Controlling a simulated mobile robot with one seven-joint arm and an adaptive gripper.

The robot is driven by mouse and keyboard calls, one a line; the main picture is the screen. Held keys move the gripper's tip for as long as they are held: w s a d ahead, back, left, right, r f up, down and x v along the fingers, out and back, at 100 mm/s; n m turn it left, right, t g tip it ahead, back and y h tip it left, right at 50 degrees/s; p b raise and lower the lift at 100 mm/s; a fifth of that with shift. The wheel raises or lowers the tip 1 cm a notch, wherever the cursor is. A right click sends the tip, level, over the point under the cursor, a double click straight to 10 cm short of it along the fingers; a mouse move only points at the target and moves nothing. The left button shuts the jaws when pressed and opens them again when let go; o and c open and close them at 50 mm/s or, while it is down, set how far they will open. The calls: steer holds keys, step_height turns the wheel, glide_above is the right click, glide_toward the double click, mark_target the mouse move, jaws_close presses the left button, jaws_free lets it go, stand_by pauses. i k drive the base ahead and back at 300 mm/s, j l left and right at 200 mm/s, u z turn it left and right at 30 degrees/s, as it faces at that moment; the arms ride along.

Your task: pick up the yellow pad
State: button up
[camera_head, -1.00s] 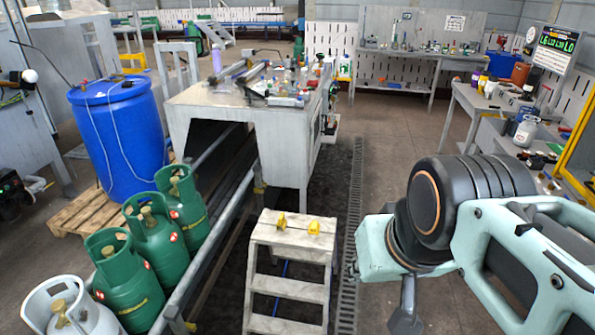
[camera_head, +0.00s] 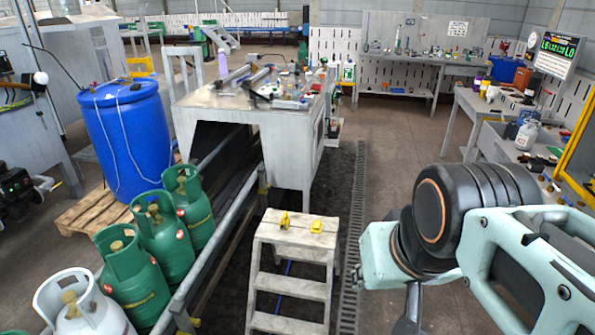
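Two small yellow things sit apart on the top step of a pale step stool in the head view. The left yellow piece (camera_head: 284,219) looks upright and narrow. The right yellow piece (camera_head: 316,226) looks lower and flatter. I cannot tell for sure which is the yellow pad. My arm, with a black joint and pale green links, fills the lower right. My gripper is not clearly shown; only a grey part hangs below the arm at the bottom edge. The arm is to the right of the stool, apart from both pieces.
The step stool (camera_head: 293,241) stands beside a floor grate (camera_head: 352,225). A grey workbench (camera_head: 280,135) with clutter stands behind it. Green gas cylinders (camera_head: 163,238) and a blue drum (camera_head: 127,135) stand at left. Another cluttered table (camera_head: 497,112) is at right. Open floor lies at centre right.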

mark_target(317, 226)
steer(key=u, duration=1.35)
steer(key=z, duration=1.35)
steer(key=i+l+z, duration=0.1)
steer(key=l+z, duration=0.15)
steer(key=i+l+z, duration=0.25)
steer(key=l, duration=0.2)
steer(key=i+l+z, duration=0.2)
steer(key=l, duration=0.15)
steer(key=i+l, duration=0.25)
steer(key=i, duration=0.15)
steer(key=i+l+z, duration=0.15)
steer(key=i+l, duration=0.15)
steer(key=i+u, duration=0.55)
steer(key=u, duration=0.15)
steer(key=i+l+u, duration=0.1)
steer(key=i+u, duration=0.25)
steer(key=k, duration=0.1)
